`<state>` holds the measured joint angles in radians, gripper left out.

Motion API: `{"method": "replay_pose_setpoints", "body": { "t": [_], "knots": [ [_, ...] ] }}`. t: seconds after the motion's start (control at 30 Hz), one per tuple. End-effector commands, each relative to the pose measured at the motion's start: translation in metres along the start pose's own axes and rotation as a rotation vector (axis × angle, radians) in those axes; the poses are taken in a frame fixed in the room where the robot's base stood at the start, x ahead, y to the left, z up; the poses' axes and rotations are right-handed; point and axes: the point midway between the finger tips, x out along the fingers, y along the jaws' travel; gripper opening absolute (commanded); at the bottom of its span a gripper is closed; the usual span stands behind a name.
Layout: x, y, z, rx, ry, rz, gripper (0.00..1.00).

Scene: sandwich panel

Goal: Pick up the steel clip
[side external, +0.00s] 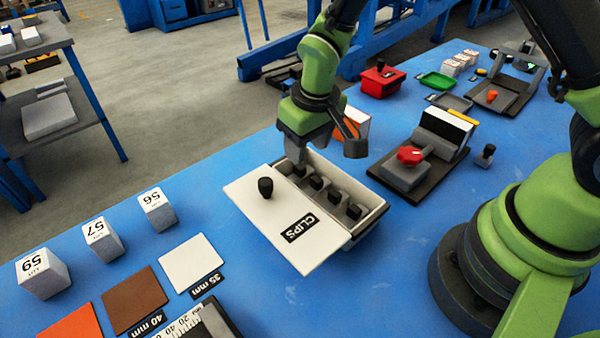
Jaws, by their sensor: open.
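A white box (372,212) labelled CLIPS stands mid-table. Its lid (258,212), with a black knob, is slid toward the front left, so the back part of the box is open. Several dark clips (335,194) show in a row inside. I cannot tell from their look which is steel. My gripper (322,160) is over the back edge of the box, fingers pointing down, open. The space between its fingers looks empty. It hides part of the box's back rim and perhaps a clip.
A dark fixture with a red knob (410,156) stands to the right of the box. An orange and white block (352,124) sits behind my gripper. Numbered white blocks (103,238) and coloured squares (135,299) lie at left. Blue tabletop (385,285) is clear in front right.

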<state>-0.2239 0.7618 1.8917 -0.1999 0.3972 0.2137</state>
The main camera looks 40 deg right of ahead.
Motion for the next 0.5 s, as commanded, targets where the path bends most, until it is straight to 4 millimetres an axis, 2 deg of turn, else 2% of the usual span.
{"method": "replay_pose_setpoints", "body": {
  "t": [0.17,0.4,0.5],
  "knots": [
    [0.013,0.0,-0.002,0.002,-0.001,0.0,0.47],
    [0.047,-0.001,-0.007,0.002,-0.003,0.0,0.47],
    [0.055,-0.001,-0.007,0.002,-0.002,-0.001,0.47]
  ]
}}
